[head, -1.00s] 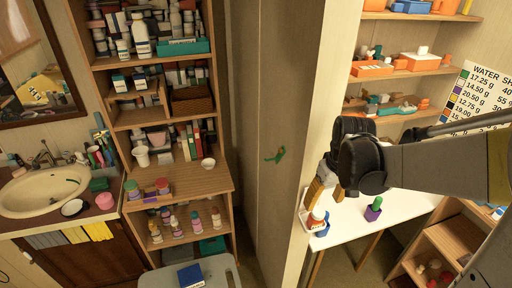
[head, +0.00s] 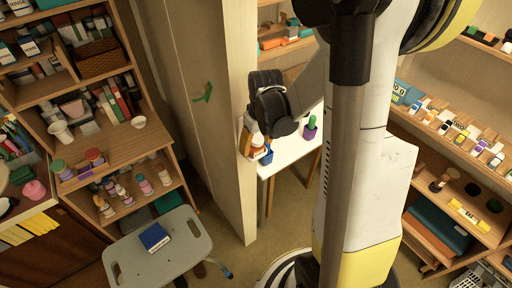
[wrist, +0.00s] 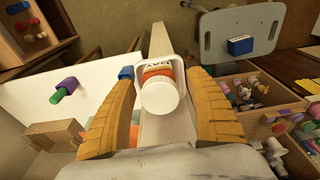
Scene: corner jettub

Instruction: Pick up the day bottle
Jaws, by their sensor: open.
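A bottle with a round white cap and an orange-and-white label (wrist: 158,92) stands between the two yellow fingers of my gripper (wrist: 160,82) in the wrist view. Its lettering is only partly readable, so I cannot confirm the name. My gripper is open, with a finger on each side; I cannot tell whether either touches the bottle. In the head view the bottle (head: 258,141) shows small below my gripper (head: 254,143), at the left end of a white table (head: 284,148). A white holder frames the bottle in the wrist view. The bottle's lower part is hidden.
A blue item (wrist: 126,73) sits close beside the left finger. A green-and-purple item (head: 311,127) stands farther right on the table. The tall wooden panel (head: 205,110) rises just left of the table. A grey stool (head: 185,250) bears a blue box (head: 154,237).

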